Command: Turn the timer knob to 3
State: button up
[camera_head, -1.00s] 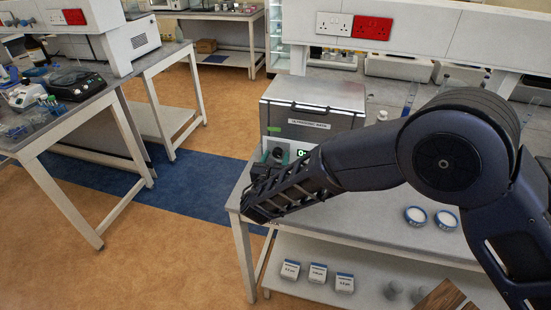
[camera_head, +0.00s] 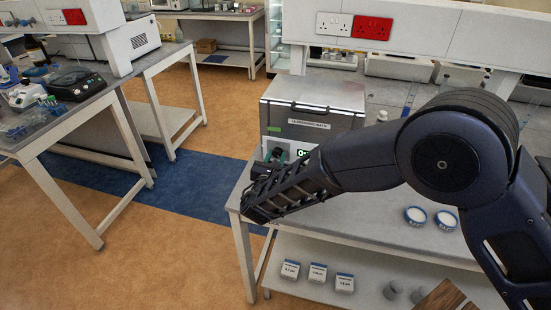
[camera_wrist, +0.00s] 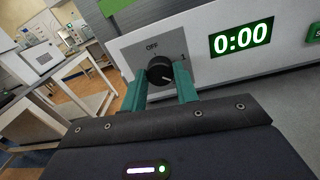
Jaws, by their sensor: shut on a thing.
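The timer knob (camera_wrist: 159,71) is a round black dial on the front panel of the ultrasonic bath (camera_head: 313,97). In the wrist view the label OFF stands above the knob and a 1 to its right. A light pointer mark shows on its lower right. The other marks are hidden. The green display (camera_wrist: 241,38) reads 0:00. My gripper (camera_wrist: 160,90) has its two teal fingers on either side of the knob, shut on it. In the head view my gripper (camera_head: 277,156) is at the bath's front left, mostly hidden behind my wrist.
The bath stands on a grey bench (camera_head: 360,215) with two white dishes (camera_head: 430,217) to the right. Several small labelled boxes (camera_head: 317,273) sit on the shelf below. Another bench (camera_head: 90,110) stands at left, with open floor between.

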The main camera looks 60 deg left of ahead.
jog(key=m, duration=0.5)
jog(key=shift+f+m, duration=0.1)
jog(key=shift+m, duration=0.5)
jog(key=o, duration=1)
jog(key=shift+c, duration=0.2)
jog(key=v, duration=1.1)
jog(key=shift+f, duration=0.1)
jog(key=shift+w+a, duration=0.1)
